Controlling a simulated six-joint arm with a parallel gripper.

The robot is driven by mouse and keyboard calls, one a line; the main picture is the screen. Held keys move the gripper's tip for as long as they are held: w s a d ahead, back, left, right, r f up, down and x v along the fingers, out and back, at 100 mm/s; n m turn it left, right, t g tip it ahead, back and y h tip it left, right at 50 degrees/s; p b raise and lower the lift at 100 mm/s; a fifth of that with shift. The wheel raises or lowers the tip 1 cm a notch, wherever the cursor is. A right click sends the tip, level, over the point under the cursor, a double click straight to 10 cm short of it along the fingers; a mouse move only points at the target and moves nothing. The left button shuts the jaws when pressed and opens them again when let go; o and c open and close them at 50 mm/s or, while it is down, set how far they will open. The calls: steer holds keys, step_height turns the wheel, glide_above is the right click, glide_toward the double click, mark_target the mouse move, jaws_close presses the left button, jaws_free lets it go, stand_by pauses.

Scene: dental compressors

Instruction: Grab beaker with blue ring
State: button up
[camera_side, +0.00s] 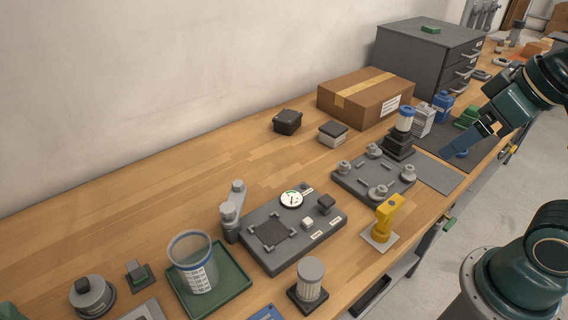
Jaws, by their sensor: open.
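The beaker with the blue ring (194,272) is clear, with a blue band at its rim and white label markings on its side. It stands upright at the lower left, on a green tray (240,284). My gripper (455,153) is at the right, over the far right part of the bench, with blue fingers pointing down and left. It is open, with nothing seen in it. It is far from the beaker, and the rest of the bench equipment lies between them.
A grey fixture plate (281,242) with a dial stands right of the beaker. A ribbed grey cylinder (310,278), a yellow part (388,214) and a second plate (350,180) are nearby. A cardboard box (365,96) and grey drawer cabinet (415,52) stand behind. The bench's back left is clear.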

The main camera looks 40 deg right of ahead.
steer(key=n+g+y, duration=0.4)
steer(key=n, duration=1)
glide_above(198, 232)
steer(key=s+d, duration=0.2)
steer(key=s, duration=0.2)
step_height(198, 232, down, 7)
steer(key=x, duration=0.7)
steer(key=shift+w+a+f, duration=0.1)
steer(key=shift+w+f, duration=0.05)
steer(key=shift+f, duration=0.2)
steer(key=shift+w+a+f, duration=0.1)
steer(key=shift+a+f, duration=0.1)
steer(key=shift+f, duration=0.25)
